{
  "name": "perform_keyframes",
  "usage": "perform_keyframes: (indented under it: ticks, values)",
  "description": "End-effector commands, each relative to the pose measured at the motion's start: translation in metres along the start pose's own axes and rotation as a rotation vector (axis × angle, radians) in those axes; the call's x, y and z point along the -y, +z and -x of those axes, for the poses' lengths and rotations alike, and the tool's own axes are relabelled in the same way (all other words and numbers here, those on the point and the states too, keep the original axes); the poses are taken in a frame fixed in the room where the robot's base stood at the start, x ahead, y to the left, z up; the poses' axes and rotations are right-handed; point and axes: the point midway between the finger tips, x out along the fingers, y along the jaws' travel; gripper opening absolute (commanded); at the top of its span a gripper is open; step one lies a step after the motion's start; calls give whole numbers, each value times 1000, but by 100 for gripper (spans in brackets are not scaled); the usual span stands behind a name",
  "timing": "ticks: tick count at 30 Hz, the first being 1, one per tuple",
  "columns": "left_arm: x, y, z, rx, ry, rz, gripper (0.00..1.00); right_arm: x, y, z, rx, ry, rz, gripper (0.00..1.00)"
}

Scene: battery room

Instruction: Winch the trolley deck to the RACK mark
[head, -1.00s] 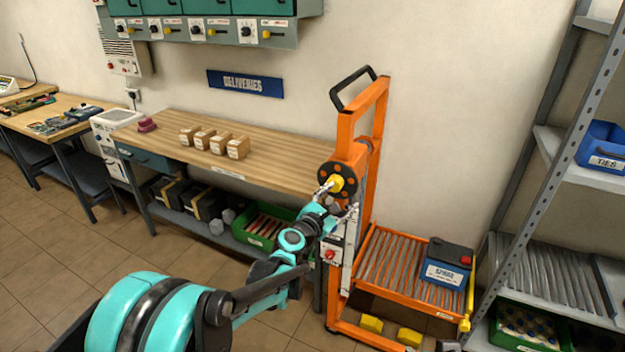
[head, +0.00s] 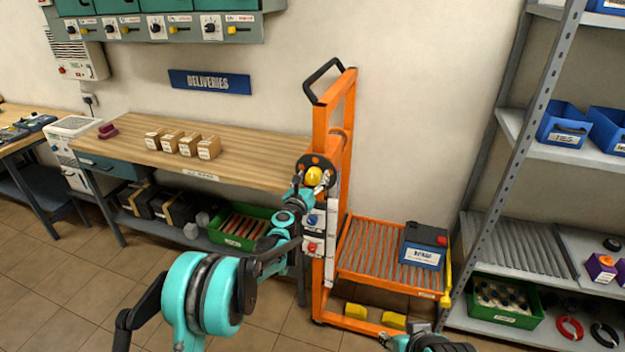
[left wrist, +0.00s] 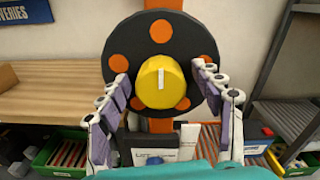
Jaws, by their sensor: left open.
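The orange trolley (head: 318,265) stands between the bench and the shelving. Its roller deck (head: 375,246) is low on the mast and carries a blue and black battery (head: 424,247). The winch is a black disc with orange spots (left wrist: 190,42) and a yellow hub (left wrist: 152,85) with a white line pointing up. My left gripper (head: 312,184) is at the hub. In the left wrist view its open fingers (left wrist: 165,108) stand either side of the hub, apart from it. I cannot read a RACK mark. Part of my right arm shows at the bottom; its jaws are unclear.
A wooden bench (head: 240,158) with several small boxes is left of the trolley. A grey shelving unit (head: 525,150) with blue bins stands at the right. Yellow blocks (head: 393,320) lie under the deck. The floor at the lower left is clear.

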Motion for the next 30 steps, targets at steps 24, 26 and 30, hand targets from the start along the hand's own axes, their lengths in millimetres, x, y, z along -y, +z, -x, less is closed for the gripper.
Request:
perform_keyframes:
  ticks: [24,26,30]
  values:
    - [0,1,-1,0,0,-33,16,0,0,0,0,0,0,40]
    - [0,1,-1,0,0,-55,16,0,0,0,0,0,0,40]
    - [0,1,-1,0,0,-132,16,0,0,0,0,0,0,40]
